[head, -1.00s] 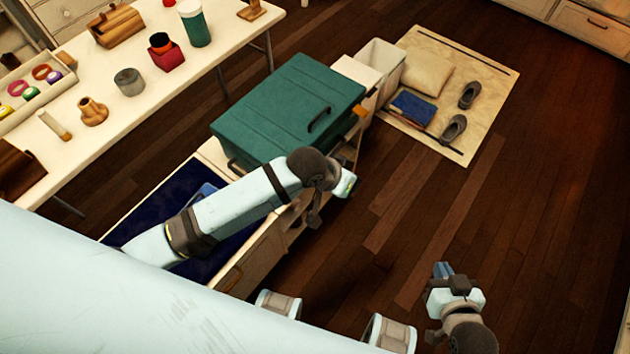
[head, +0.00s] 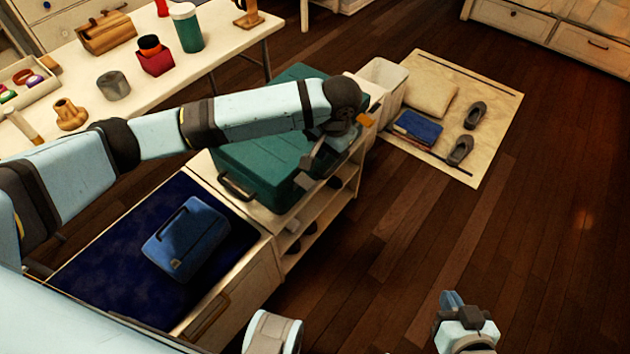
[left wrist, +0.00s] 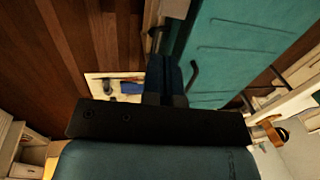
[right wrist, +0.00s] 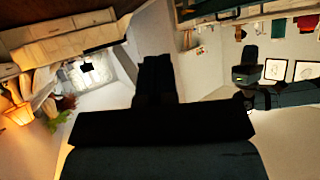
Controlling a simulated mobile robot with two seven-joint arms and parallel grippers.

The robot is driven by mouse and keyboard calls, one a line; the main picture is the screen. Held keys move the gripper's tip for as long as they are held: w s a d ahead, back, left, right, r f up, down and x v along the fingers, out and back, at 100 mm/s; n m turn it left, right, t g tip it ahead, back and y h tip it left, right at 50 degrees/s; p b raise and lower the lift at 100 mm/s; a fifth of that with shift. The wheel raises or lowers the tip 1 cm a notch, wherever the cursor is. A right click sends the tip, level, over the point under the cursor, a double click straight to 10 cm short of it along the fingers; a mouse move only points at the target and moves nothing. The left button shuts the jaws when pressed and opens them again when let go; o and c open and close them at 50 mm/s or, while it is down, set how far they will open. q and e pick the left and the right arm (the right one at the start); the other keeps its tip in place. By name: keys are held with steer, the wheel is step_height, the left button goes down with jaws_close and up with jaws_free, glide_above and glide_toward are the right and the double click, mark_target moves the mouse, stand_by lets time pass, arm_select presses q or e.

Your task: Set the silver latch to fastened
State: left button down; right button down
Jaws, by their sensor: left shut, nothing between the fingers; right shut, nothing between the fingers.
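My left gripper (head: 307,168) is shut and empty over the chest's front, up and right of the grey piece. In the left wrist view its fingers (left wrist: 166,78) are together before the teal surface. My right gripper (head: 451,299) is shut and empty, over the floor.
The chest stands on a low cabinet with open shelves (head: 318,222). A blue case (head: 186,238) lies on a dark blue cloth at the left. A long table (head: 228,25) with several items stands behind. The floor at the right is clear up to a mat (head: 482,82).

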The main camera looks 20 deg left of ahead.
mark_target(313, 185)
arm_select(q)
steer(key=shift+f, duration=0.1)
